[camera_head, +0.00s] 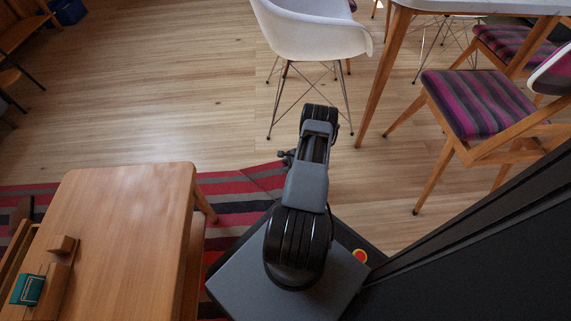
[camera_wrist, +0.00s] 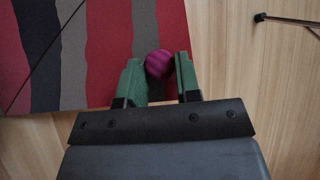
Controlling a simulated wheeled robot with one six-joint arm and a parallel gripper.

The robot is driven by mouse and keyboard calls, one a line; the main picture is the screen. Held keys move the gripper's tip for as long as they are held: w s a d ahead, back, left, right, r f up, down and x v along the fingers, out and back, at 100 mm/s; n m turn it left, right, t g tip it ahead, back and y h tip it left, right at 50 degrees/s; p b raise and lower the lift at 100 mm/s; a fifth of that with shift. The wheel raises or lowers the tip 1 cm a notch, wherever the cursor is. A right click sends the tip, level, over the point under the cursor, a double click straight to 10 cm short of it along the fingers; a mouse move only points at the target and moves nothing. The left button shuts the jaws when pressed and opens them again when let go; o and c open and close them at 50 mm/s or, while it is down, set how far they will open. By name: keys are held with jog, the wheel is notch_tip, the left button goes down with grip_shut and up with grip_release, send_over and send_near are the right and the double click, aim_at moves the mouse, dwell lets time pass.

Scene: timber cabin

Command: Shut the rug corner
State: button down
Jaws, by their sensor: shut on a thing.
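The rug (camera_head: 230,207) is striped red, grey and black and lies on the wooden floor, partly behind my arm. A thin dark line crosses it and marks off its corner (camera_head: 268,178). In the wrist view the rug corner (camera_wrist: 108,50) fills the upper left, with the line running diagonally beside it. My gripper (camera_wrist: 162,72) has green fingers on either side of a round purple striped knob (camera_wrist: 159,64), shut on it, over the rug near its edge. I cannot tell whether the corner is flat or slightly raised.
A wooden table (camera_head: 125,235) stands left, over part of the rug. A white chair (camera_head: 312,35) stands just beyond my arm; a chair foot (camera_wrist: 260,17) shows in the wrist view. A striped-seat chair (camera_head: 475,103) and dining table are right. Floor (camera_head: 150,100) at upper left is clear.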

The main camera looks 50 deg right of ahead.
jog(key=shift+w+a+r, duration=0.1)
jog(key=shift+w, duration=0.1)
jog(key=c, duration=1)
grip_release()
jog(key=shift+w+a, duration=0.1)
jog(key=shift+c, duration=0.2)
jog(key=shift+o, duration=1)
jog(key=shift+s, duration=0.2)
jog(key=p+v, duration=0.6)
jog(key=v, duration=0.8)
jog(key=shift+w, duration=0.1)
